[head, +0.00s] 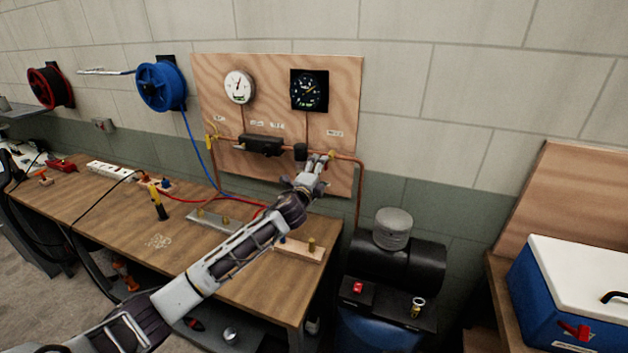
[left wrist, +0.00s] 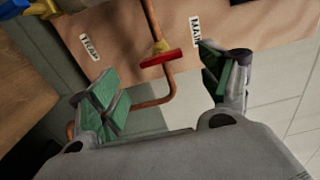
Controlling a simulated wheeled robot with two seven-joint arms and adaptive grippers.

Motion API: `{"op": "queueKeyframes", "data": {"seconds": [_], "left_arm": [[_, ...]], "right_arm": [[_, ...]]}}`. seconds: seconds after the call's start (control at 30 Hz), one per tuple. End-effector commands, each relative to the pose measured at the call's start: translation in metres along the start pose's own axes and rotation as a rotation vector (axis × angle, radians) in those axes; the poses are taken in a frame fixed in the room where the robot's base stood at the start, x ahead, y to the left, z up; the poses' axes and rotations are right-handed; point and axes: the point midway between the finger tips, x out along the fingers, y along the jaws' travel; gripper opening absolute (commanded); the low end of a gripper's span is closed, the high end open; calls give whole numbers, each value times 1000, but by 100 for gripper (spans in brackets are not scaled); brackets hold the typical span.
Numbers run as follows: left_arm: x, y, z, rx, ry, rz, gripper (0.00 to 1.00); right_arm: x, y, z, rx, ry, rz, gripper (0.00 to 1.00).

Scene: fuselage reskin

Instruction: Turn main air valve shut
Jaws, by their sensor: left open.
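The main air valve has a red bar handle (left wrist: 160,58) on a brass body (left wrist: 160,46), set in a copper pipe beside a label reading MAIN (left wrist: 196,30). The handle lies across the pipe in the left wrist view. My left gripper (left wrist: 164,86) is open and empty, its green-padded fingers on either side of the handle and apart from it. In the head view, my left gripper (head: 317,168) is at the lower right of the plywood panel (head: 345,100) and hides most of the valve. My right gripper is out of view.
A black block (head: 263,145) and two gauges, one white (head: 239,87) and one black (head: 309,91), sit on the panel. The workbench (head: 110,210) below holds a power strip (head: 110,171), hoses and fittings. A compressor (head: 395,265) stands to the right.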

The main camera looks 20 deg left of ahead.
Motion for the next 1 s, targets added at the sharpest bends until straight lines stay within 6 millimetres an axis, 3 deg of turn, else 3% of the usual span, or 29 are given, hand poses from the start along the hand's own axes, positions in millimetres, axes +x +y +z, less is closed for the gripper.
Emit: {"op": "queueKeyframes", "data": {"seconds": [0.5, 1.0], "left_arm": [[-43, 1, 0, 1, 0, 1, 79], [-47, 0, -1, 0, 1, 0, 79]], "right_arm": [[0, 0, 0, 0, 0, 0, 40], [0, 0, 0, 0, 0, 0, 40]]}}
